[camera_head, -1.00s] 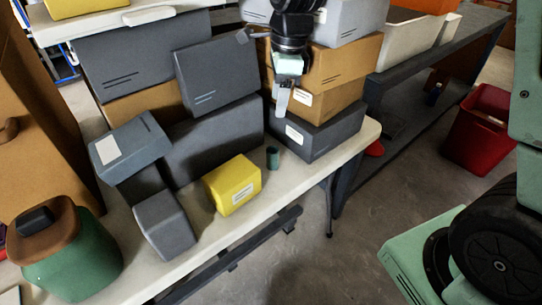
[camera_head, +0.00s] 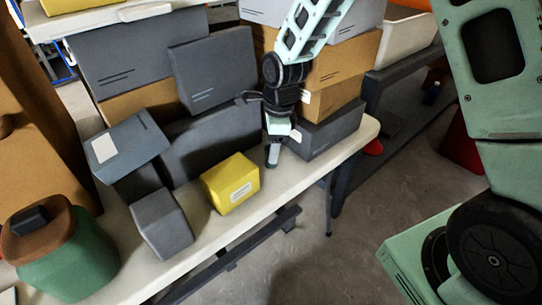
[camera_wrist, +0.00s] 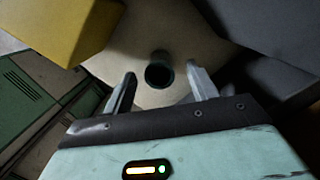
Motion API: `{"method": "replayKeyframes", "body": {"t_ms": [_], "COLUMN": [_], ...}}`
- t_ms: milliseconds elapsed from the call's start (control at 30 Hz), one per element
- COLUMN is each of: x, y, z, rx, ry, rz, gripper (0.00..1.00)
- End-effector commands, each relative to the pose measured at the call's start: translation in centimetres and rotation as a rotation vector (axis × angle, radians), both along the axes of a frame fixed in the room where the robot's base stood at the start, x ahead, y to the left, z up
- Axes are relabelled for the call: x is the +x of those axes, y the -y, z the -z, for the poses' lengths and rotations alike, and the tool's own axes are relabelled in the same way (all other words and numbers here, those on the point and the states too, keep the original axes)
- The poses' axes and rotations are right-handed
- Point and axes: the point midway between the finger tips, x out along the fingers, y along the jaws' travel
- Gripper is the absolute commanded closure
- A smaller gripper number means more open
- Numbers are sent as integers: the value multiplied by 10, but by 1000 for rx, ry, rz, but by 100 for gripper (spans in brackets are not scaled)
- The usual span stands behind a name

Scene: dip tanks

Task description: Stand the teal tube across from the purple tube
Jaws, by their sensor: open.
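The teal tube (camera_wrist: 159,72) stands upright on the pale table (camera_wrist: 185,25) in the wrist view, its dark open end facing the camera. My gripper (camera_wrist: 161,74) is open, with one finger on each side of the tube and gaps showing between. I cannot tell how far the fingertips are above the tabletop. In the head view my gripper (camera_head: 272,160) points down at the table's right part and hides the tube. No purple tube shows in either view.
A yellow box (camera_head: 231,183) stands close to the left of my gripper, and it also shows in the wrist view (camera_wrist: 58,25). Dark grey boxes (camera_head: 325,132) stand behind and right. A green jug (camera_head: 68,260) is at the front left. The table's front edge is near.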

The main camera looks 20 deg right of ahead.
Motion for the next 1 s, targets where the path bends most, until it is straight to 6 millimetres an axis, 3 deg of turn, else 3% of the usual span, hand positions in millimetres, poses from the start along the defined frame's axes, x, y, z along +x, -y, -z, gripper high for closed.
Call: {"method": "replayKeyframes", "body": {"t_ms": [133,400,433,600,867,1000], "x": [0,0,0,0,0,1], "y": [-2,-3,-3,-3,-3,-3], "z": [17,20,20,20,19,9], "rx": [0,0,-1,-1,-1,-1], "ry": [-2,1,1,0,1,4], "rz": [-1,-1,-1,-1,-1,-1], "gripper": [42,42,45,92,95,95]}}
